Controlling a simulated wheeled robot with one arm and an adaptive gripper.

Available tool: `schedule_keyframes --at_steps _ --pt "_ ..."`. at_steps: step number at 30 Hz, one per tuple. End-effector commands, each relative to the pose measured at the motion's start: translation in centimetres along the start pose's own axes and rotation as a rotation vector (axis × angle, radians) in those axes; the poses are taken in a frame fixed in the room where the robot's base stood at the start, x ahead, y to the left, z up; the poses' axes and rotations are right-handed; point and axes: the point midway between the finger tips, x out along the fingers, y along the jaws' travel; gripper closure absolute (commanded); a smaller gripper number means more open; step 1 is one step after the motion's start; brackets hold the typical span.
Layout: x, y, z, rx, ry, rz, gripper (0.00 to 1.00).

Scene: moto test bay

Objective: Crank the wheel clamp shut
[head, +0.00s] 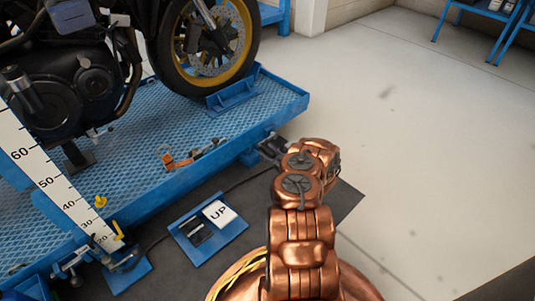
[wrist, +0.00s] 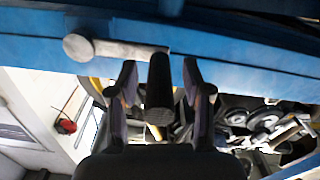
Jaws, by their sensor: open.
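The black crank grip (wrist: 158,97) stands between my gripper's two fingers in the wrist view. A pale metal crank arm (wrist: 125,50) with a round end lies beyond it, against the blue lift edge (wrist: 230,75). My gripper (wrist: 159,78) is open, with a gap visible on both sides of the grip. In the head view my gripper (head: 271,149) is at the side of the blue lift, near its front corner; the crank is hard to make out there. The motorcycle's front wheel (head: 178,65) stands in the blue wheel clamp (head: 236,94). The clamp's jaw gap is not clear.
An orange strap (head: 178,161) lies on the lift deck (head: 150,120). A blue pedal box with an UP plate (head: 219,213) sits on the dark mat left of my arm. A white scale (head: 45,177) rises at left. Open floor (head: 430,130) lies to the right.

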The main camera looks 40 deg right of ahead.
Motion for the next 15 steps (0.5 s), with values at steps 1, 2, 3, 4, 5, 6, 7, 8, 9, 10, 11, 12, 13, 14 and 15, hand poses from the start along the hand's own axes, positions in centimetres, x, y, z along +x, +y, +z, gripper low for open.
schedule_keyframes --at_steps 1,2,3,4,5,6,7,8,9,10,11,12,13,14,15 --pt "0.00 0.01 -0.02 0.000 0.000 0.000 0.51" --pt "-0.01 0.01 -0.03 0.000 0.000 0.000 0.51" --pt "-0.01 0.02 -0.03 0.000 0.000 0.000 0.51" --pt "-0.01 0.02 -0.03 0.000 0.000 0.000 0.51" --pt "-0.02 0.01 -0.03 0.000 0.000 0.000 0.52" --pt "-0.02 0.01 -0.03 0.000 0.000 0.000 0.56" --pt "-0.02 0.01 -0.03 0.000 0.000 0.000 0.59" --pt "-0.02 0.01 -0.03 0.000 0.000 0.000 0.62" --pt "-0.02 0.00 -0.04 0.000 0.000 0.000 0.66" --pt "-0.02 0.00 -0.03 0.000 0.000 0.000 0.69" --pt "-0.02 0.01 -0.03 0.000 0.000 0.000 0.72" --pt "-0.02 0.01 -0.03 0.000 0.000 0.000 0.77" --pt "-0.02 0.00 -0.04 0.000 0.001 0.000 0.80" --pt "-0.02 0.00 -0.04 0.000 0.001 0.000 0.83" --pt "-0.02 -0.01 -0.03 0.000 0.000 0.000 0.87"
